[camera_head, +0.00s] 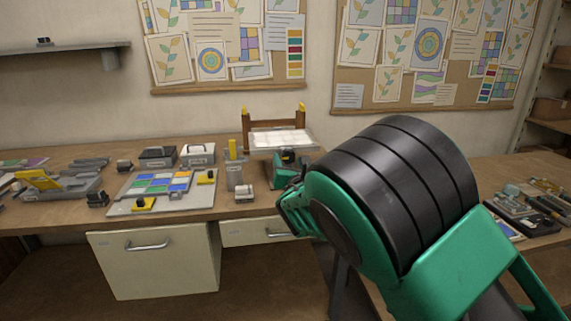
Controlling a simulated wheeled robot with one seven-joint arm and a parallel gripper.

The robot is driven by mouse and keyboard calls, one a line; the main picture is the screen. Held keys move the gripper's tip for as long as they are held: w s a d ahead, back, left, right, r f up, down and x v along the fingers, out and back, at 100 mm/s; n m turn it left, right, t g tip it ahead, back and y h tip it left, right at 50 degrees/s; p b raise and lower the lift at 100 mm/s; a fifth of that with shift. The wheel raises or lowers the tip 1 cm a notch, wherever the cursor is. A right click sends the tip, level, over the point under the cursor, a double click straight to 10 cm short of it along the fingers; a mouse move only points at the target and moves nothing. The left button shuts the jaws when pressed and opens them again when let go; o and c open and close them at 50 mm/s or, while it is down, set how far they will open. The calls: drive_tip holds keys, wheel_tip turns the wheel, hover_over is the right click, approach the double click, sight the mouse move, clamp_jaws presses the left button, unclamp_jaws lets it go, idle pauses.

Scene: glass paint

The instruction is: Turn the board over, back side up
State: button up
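A flat grey board (118,208) lies on the wooden workbench, with blue, green, white and orange panes on its upper face. Yellow-and-black clamp-like pieces sit at its front edge and right side. A pale rectangular panel (281,139) sits at a brown wooden stand farther back, and I cannot tell whether it is also a board. My green and black arm comes in from the right. My gripper (288,160) appears small near the front of the pale panel, partly hidden by my arm. I cannot tell if its fingers touch anything or are open.
A grey holder with a yellow item (234,172), dark and grey boxes (158,157) and a small grey block (244,192) stand around the board. Yellow-topped tooling (40,182) fills the bench's left. A right-hand bench (520,205) holds tools. Drawers (155,262) are below.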

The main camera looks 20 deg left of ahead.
drive_tip(key=shift+s, duration=0.15)
drive_tip(key=v, duration=1)
drive_tip(key=shift+s+d, duration=0.15)
drive_tip(key=shift+d, duration=0.05)
drive_tip(key=shift+f, duration=0.1)
